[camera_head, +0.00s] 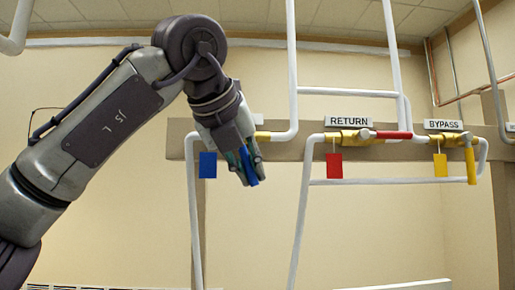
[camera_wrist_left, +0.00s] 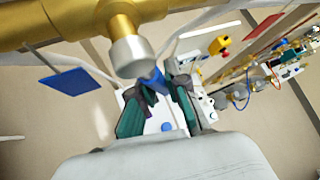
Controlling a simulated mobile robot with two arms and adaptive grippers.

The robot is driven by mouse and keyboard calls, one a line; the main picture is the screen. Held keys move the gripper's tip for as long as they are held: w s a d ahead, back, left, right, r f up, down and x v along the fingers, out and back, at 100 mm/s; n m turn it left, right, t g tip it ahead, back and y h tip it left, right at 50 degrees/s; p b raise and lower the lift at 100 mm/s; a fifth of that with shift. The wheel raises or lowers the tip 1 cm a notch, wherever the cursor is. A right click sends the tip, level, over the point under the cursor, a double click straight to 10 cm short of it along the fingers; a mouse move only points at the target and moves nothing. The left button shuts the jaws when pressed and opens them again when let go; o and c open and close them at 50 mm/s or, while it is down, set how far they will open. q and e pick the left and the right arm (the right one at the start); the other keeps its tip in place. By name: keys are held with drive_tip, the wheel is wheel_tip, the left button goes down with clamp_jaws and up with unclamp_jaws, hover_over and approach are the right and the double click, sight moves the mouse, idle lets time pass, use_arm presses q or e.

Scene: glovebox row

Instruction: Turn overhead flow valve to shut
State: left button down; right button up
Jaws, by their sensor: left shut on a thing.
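My left gripper (camera_head: 246,170) is at the leftmost overhead valve and is shut on its blue lever (camera_head: 249,166). The lever points down, across the horizontal pipe. Most of this valve and any label above it are hidden behind my arm; a bit of brass body (camera_head: 262,136) shows. A blue tag (camera_head: 208,165) hangs left of the gripper. In the left wrist view the brass valve body (camera_wrist_left: 60,22) and grey stem cap (camera_wrist_left: 132,55) are close, and the blue lever (camera_wrist_left: 154,81) runs between the fingers (camera_wrist_left: 162,95). My right gripper is not in view.
Right of it, the RETURN valve (camera_head: 347,136) has a red lever (camera_head: 393,135) along the pipe and a red tag (camera_head: 334,166). The BYPASS valve (camera_head: 446,140) has a yellow lever (camera_head: 471,166) pointing down. White pipes (camera_head: 306,200) drop beside the gripper.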

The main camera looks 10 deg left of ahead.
use_arm(q)
drive_tip(key=shift+s+a+m+g+y+p, duration=0.15)
drive_tip(key=shift+a+m+g+y+p, duration=0.2)
drive_tip(key=shift+y+p, duration=0.25)
drive_tip(key=shift+s+a+f+m+g+y+p, duration=0.15)
drive_tip(key=shift+a+m+y+p, duration=0.1)
drive_tip(key=shift+a+y+p, duration=0.15)
drive_tip(key=shift+a+f+m+g+y+p, duration=0.1)
drive_tip(key=shift+a+m+y+p, duration=0.15)
drive_tip(key=shift+y, duration=0.25)
drive_tip(key=c, duration=1.2)
unclamp_jaws()
drive_tip(key=shift+o, duration=0.2)
drive_tip(key=v, duration=1.2)
